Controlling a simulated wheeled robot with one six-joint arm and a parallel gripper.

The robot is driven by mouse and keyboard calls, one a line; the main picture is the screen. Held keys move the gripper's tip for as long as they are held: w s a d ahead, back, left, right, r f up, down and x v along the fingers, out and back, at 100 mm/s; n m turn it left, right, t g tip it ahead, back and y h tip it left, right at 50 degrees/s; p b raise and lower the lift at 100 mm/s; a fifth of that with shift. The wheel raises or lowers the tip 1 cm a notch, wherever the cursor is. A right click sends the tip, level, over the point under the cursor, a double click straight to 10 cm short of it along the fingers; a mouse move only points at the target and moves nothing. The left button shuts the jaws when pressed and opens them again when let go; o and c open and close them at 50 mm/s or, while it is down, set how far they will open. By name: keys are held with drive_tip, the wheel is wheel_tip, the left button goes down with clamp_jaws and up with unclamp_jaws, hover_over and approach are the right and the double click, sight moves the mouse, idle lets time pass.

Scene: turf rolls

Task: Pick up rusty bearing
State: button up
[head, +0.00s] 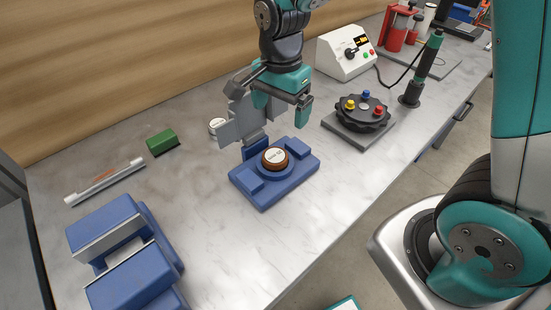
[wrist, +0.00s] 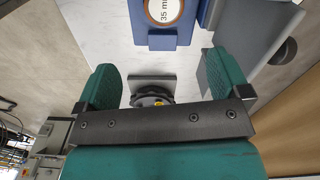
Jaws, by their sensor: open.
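The rusty bearing (head: 274,158) is a short, round, reddish-brown piece with a white top label. It sits on a blue fixture block (head: 262,193) on the bench. In the wrist view the bearing (wrist: 163,9) is cut off by the top edge, and its label reads "35 m". My gripper (head: 282,103) is open and empty, above and behind the bearing in the head view. Its two teal fingers show wide apart in the wrist view (wrist: 166,80), with nothing between them touching.
A grey upright plate (head: 241,121) stands close to my gripper. A white-topped round piece (head: 215,125) is partly hidden behind it. A black knobbed disc (head: 362,115) lies to the right, a blue vise (head: 108,223) at front left, a green block (head: 161,142) at left.

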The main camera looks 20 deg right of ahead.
drive_tip(key=p, duration=0.1)
hover_over(276, 154)
drive_tip(key=f, duration=0.8)
drive_tip(key=shift+s+d+f, duration=0.1)
drive_tip(key=shift+s+d, duration=0.2)
drive_tip(key=shift+d, duration=0.05)
drive_tip(key=shift+w+a+f+p, duration=0.15)
drive_tip(key=shift+f+p, duration=0.4)
drive_tip(key=shift+f, duration=0.75)
drive_tip(key=shift+w+a+f+p, duration=0.15)
drive_tip(key=shift+f+p, duration=0.35)
drive_tip(key=shift+f, duration=0.8)
drive_tip(key=shift+c, duration=0.3)
drive_tip(key=c, duration=1.1)
